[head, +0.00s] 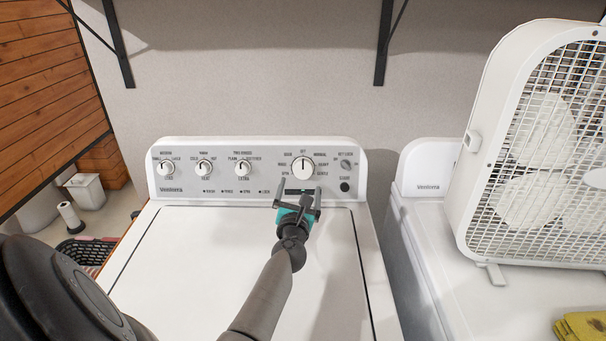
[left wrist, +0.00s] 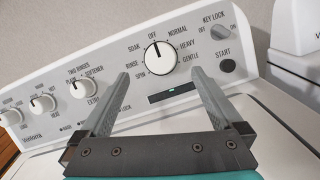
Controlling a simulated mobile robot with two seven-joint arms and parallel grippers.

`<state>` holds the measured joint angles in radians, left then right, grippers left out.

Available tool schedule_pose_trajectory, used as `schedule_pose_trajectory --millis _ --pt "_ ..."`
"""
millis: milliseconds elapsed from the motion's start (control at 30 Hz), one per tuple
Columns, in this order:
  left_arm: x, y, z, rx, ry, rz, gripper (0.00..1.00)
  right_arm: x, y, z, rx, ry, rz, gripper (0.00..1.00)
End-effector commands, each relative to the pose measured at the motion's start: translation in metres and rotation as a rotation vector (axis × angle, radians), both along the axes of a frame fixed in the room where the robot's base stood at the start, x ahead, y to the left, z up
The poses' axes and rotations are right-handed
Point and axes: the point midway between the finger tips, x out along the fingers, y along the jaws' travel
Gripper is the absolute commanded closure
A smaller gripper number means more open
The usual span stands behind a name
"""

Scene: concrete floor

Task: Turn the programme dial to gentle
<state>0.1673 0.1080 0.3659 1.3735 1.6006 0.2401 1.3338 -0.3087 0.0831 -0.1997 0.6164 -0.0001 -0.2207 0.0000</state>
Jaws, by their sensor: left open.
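The programme dial (head: 302,168) is the large white knob on the washer's control panel, right of three smaller knobs. It also shows in the left wrist view (left wrist: 160,57), where its dark mark points up at OFF. The word GENTLE is printed to the dial's lower right. My left gripper (head: 298,194) is open and empty, in front of the panel and just below the dial in the head view. In the left wrist view its two fingers stand apart, with the dial beyond and between their tips. My right gripper is not in view.
The panel also holds a key lock knob (head: 346,164) and a dark start button (head: 345,187) to the right, and a small display (left wrist: 172,93) below the dial. A white box fan (head: 478,160) stands on the neighbouring machine. The washer lid (head: 200,260) is clear.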

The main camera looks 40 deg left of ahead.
Motion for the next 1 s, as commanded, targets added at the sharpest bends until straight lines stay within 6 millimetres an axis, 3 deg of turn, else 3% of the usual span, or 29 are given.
schedule_pose_trajectory --millis 300,500,1000 --pt "0.044 0.030 -0.002 0.003 -0.001 -0.002 0.00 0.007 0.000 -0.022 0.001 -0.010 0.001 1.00" --pt "0.062 0.044 -0.002 0.003 0.000 -0.001 0.00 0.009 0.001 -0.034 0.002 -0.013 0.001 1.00" --pt "0.072 0.051 0.000 0.001 0.001 -0.001 0.00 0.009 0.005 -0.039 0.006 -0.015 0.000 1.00"
